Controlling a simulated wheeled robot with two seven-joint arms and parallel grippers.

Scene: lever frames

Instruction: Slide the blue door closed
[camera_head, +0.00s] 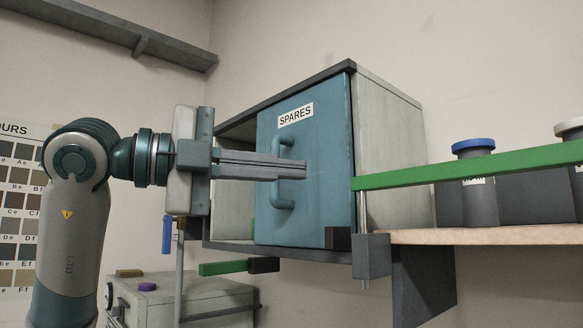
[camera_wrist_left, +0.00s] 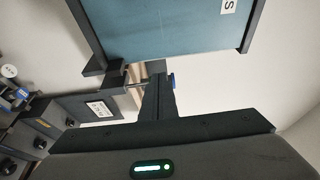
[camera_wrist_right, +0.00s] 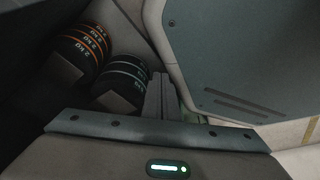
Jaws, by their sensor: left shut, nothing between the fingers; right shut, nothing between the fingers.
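The blue door (camera_head: 306,215) with a SPARES label stands at the right part of a grey cabinet's front. A dark opening shows to its left. Its blue vertical handle (camera_head: 277,200) is near the door's left edge. My left gripper (camera_head: 303,171) is shut and empty, its fingers pointing right across the handle's upper part; I cannot tell whether they touch it. The door also shows in the left wrist view (camera_wrist_left: 165,32), beyond the left fingers (camera_wrist_left: 157,88). My right gripper (camera_wrist_right: 160,85) is shut and empty in the right wrist view, away from the door.
A long green bar (camera_head: 470,168) crosses right of the door, above a wooden shelf (camera_head: 500,235) with jars. A second green bar (camera_head: 222,268) and a grey box (camera_head: 190,295) are below the cabinet. Weights (camera_wrist_right: 80,50) lie near my right gripper.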

